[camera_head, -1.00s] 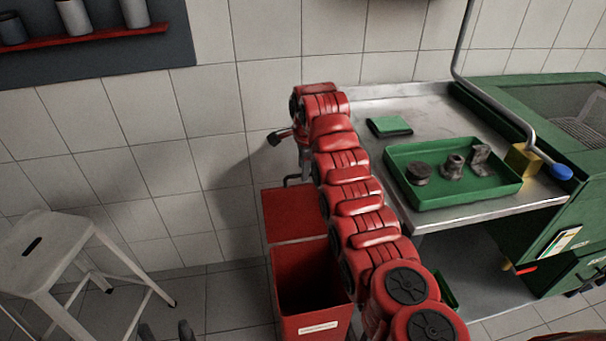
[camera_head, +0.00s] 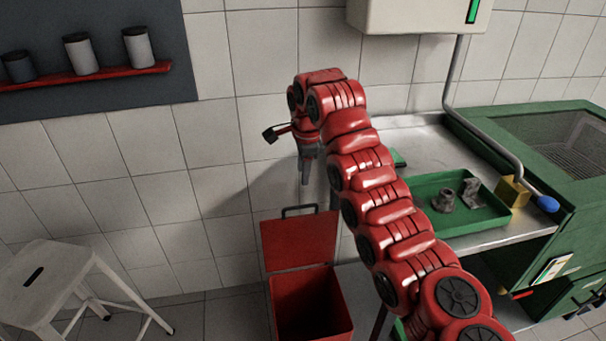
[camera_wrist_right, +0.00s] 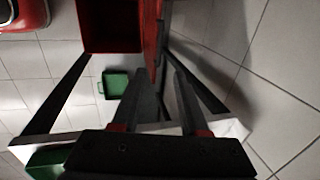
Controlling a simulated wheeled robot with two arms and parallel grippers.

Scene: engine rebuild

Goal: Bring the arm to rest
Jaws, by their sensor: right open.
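My right arm (camera_head: 385,215), red and jointed, reaches up and away across the middle of the head view. Its gripper (camera_head: 305,180) points down above the red bin, in front of the tiled wall. In the right wrist view the two dark fingers of the gripper (camera_wrist_right: 166,75) are apart, with nothing seen held between them. My left gripper is not in view.
A red bin (camera_head: 312,325) with a raised lid (camera_head: 299,240) stands below the gripper. Right of the arm, a metal bench (camera_head: 425,145) holds a green tray (camera_head: 480,222) with grey metal parts. A white stool (camera_head: 45,275) stands left; a grey box (camera_head: 415,15) hangs above.

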